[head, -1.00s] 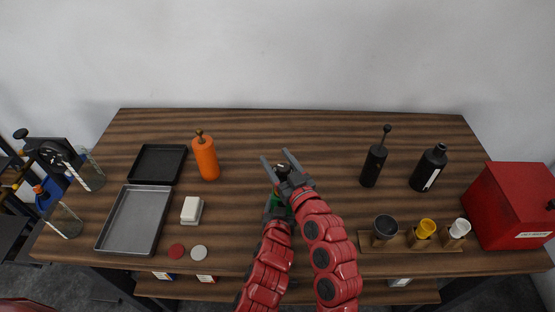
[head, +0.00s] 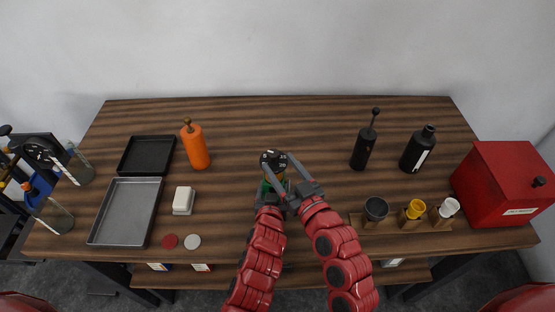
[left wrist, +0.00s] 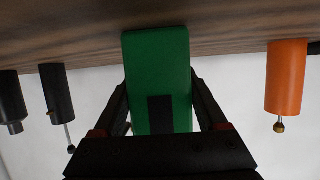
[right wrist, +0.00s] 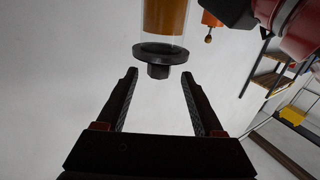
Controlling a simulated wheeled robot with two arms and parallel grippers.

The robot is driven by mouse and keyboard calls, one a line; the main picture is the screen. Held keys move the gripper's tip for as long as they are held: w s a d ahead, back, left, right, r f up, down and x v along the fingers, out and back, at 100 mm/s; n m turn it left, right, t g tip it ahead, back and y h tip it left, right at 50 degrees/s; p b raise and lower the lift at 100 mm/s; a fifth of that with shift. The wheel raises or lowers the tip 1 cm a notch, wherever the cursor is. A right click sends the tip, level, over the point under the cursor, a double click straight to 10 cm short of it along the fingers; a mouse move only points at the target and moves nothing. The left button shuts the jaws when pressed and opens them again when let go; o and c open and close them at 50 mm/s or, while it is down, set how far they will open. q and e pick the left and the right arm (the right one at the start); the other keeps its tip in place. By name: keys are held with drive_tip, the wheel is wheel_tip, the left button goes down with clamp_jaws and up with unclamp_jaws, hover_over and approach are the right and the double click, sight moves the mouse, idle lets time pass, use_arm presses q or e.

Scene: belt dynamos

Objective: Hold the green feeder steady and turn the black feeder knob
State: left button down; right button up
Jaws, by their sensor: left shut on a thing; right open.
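The green feeder (head: 264,188) stands at the middle of the table, partly hidden behind my grippers in the head view. In the left wrist view its green body (left wrist: 157,50) sits between the fingers of my left gripper (left wrist: 160,88), which is shut on it. The black feeder knob (head: 273,159) tops the feeder. In the right wrist view the knob (right wrist: 158,70) shows as a black disc with a small stub, below a clear tube with amber contents (right wrist: 165,18). My right gripper (right wrist: 159,76) is open, with its fingertips either side of the stub; I cannot tell whether they touch.
An orange bottle (head: 195,147), a black tray (head: 147,155) and a grey tray (head: 126,213) are at left. A black grinder (head: 363,149), a black bottle (head: 417,151), a cup rack (head: 389,224) and a red box (head: 500,190) are at right. The table behind the feeder is clear.

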drive_tip(key=r+m+t, duration=0.1)
drive_tip(key=r, duration=0.1)
drive_tip(key=w+r+m+y, duration=0.1)
drive_tip(key=r, duration=0.1)
drive_tip(key=w+r+m+t, duration=0.1)
drive_tip(key=r, duration=0.2)
drive_tip(key=shift+w+d+t, duration=0.25)
drive_tip(key=shift+d+t, duration=0.05)
drive_tip(key=d+r+m, duration=0.1)
drive_tip(key=d+m, duration=0.1)
drive_tip(key=m, duration=0.1)
drive_tip(key=m+g+y, duration=0.5)
drive_tip(key=m+g, duration=0.3)
drive_tip(key=m, duration=1.7)
approach(264, 155)
drive_tip(key=x, duration=0.3)
drive_tip(key=r+x, duration=0.1)
drive_tip(key=x, duration=0.2)
drive_tip(key=r+x, duration=0.1)
drive_tip(key=x, duration=0.3)
